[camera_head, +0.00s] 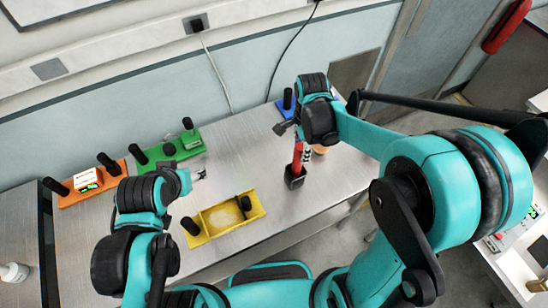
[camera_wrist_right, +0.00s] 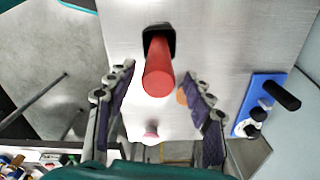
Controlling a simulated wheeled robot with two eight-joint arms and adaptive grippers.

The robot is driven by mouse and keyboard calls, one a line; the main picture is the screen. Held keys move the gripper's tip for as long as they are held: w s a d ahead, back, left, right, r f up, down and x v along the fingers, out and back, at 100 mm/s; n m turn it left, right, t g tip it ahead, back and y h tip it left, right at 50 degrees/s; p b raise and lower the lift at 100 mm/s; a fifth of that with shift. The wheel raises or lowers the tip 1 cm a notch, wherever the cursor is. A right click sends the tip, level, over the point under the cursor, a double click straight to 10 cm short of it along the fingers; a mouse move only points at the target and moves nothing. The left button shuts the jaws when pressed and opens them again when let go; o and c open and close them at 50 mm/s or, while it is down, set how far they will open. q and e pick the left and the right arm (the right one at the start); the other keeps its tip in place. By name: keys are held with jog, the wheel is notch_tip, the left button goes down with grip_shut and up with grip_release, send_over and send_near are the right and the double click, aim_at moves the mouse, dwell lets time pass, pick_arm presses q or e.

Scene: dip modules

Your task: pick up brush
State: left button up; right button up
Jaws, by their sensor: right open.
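The brush shows as a red upright handle (camera_head: 297,158) standing in a black square holder (camera_head: 294,181) on the metal table. In the right wrist view the red handle (camera_wrist_right: 158,72) points up toward the camera, with the black holder (camera_wrist_right: 158,36) behind it. My right gripper (camera_head: 294,141) is over the handle; in the right wrist view its open fingers (camera_wrist_right: 161,84) lie on either side of the handle with gaps. The brush's bristles are not visible. My left gripper (camera_head: 199,175) is over the table at left, away from the brush; its jaw state is unclear.
A yellow tray (camera_head: 224,228) lies at front centre. Green (camera_head: 186,152) and orange (camera_head: 72,199) trays with black handles stand at left. A blue module (camera_head: 280,107) is behind my right gripper. A small orange object (camera_head: 320,149) is right of the brush.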

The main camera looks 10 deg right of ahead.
aim_at(297, 162)
jog(key=shift+a, duration=0.1)
jog(key=shift+s+d+f, duration=0.1)
jog(key=shift+d+f, duration=0.05)
jog(key=shift+d, duration=0.05)
jog(key=f, duration=0.2)
jog(key=f+b, duration=0.1)
jog(key=f, duration=0.2)
jog(key=a+f, duration=0.1)
jog(key=f, duration=0.1)
jog(key=shift+s+f, duration=0.1)
jog(key=shift+f, duration=0.15)
grip_shut()
